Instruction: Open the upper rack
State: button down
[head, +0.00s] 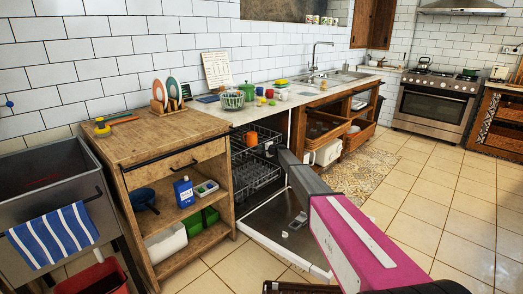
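The dishwasher stands under the counter with its door (262,222) folded down flat over the floor. The upper rack (263,134) is a dark wire rack inside the cavity, and an orange cup (251,139) stands in it. The upper rack appears to sit mostly inside, and its right part is hidden. The lower rack (255,178) is below it. My pink and dark grey arm reaches from the bottom right across the open door toward the racks. I cannot make out my gripper's fingers.
A wooden cabinet (170,146) with open shelves stands left of the dishwasher. The counter above holds a colander (232,99) and several cups. Wooden drawers (322,125) stand to the right. Tiled floor (440,215) is clear on the right.

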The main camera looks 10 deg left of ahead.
jog(key=f+v, duration=0.2)
jog(key=v, duration=1.1)
jog(key=d+f+v, duration=0.1)
jog(key=f+v, duration=0.2)
jog(key=v, duration=1)
jog(key=s+f+v, duration=0.1)
jog(key=f+v, duration=0.2)
jog(key=v, duration=1)
jog(key=shift+s+d+f, duration=0.15)
jog(key=shift+d+f, duration=0.1)
jog(key=shift+d, duration=0.2)
jog(key=c, duration=1.2)
grip_release()
jog(key=v, duration=1.1)
